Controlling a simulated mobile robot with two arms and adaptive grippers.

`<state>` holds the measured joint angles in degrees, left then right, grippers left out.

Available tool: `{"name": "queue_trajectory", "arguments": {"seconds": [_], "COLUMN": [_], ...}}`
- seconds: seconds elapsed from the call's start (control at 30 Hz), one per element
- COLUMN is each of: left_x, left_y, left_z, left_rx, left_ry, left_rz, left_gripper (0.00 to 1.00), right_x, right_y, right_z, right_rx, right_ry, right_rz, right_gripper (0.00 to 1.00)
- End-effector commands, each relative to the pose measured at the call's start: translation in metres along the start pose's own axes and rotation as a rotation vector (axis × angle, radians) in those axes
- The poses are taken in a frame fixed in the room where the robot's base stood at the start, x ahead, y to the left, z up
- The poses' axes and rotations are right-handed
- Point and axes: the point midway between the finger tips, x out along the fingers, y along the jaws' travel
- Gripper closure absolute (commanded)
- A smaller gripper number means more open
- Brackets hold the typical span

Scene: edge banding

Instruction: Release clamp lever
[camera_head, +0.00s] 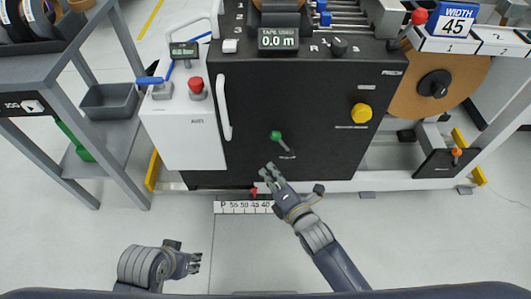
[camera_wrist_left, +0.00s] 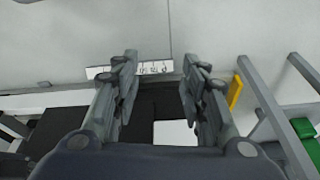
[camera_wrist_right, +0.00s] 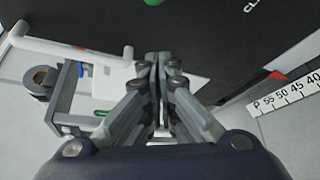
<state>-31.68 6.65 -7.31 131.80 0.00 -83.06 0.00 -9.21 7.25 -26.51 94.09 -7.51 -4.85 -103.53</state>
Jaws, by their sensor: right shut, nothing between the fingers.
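A small lever with a green knob (camera_head: 276,135) sticks out from the black front panel of the machine; I take it to be the clamp lever. Its knob shows at the top edge of the right wrist view (camera_wrist_right: 153,2). My right gripper (camera_head: 268,173) is shut and empty, just below the lever in the head view and apart from it. Its fingers meet in the right wrist view (camera_wrist_right: 158,60). My left gripper (camera_head: 193,262) is low at the left, far from the lever. Its fingers stand apart, with nothing between them, in the left wrist view (camera_wrist_left: 160,65).
The black panel (camera_head: 235,110) also carries a yellow knob (camera_head: 361,112) and a white handle (camera_head: 222,107). A white box with a red button (camera_head: 196,86) stands left. A white scale with numbers (camera_head: 243,207) is below the panel. The floor in front is clear.

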Motion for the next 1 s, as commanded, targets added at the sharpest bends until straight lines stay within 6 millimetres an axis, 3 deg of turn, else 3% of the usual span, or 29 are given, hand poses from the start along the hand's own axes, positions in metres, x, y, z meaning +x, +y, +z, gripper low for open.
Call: {"name": "queue_trajectory", "arguments": {"seconds": [0.3, 0.47, 0.7, 0.93, 1.0], "left_x": [-0.001, -0.009, -0.04, -0.021, -0.025], "left_y": [0.0, 0.0, -0.002, -0.001, -0.001], "left_z": [0.0, -0.001, 0.001, 0.006, 0.005], "left_rx": [0.0, 0.0, -0.002, -0.002, -0.002], "left_ry": [0.001, 0.008, 0.026, 0.022, 0.022], "left_rz": [0.0, -0.001, -0.004, -0.004, -0.004], "left_gripper": [0.6, 0.6, 0.6, 0.6, 0.6], "right_x": [0.001, 0.011, 0.054, 0.103, 0.097], "right_y": [0.0, -0.001, -0.002, -0.002, -0.002], "right_z": [0.0, 0.0, 0.0, -0.001, 0.013], "right_rx": [0.001, 0.003, 0.003, 0.004, -0.001], "right_ry": [0.0, -0.001, -0.001, 0.0, -0.003], "right_rz": [0.0, 0.0, 0.002, 0.001, -0.002], "right_gripper": [1.0, 1.0, 1.0, 1.0, 1.0]}}
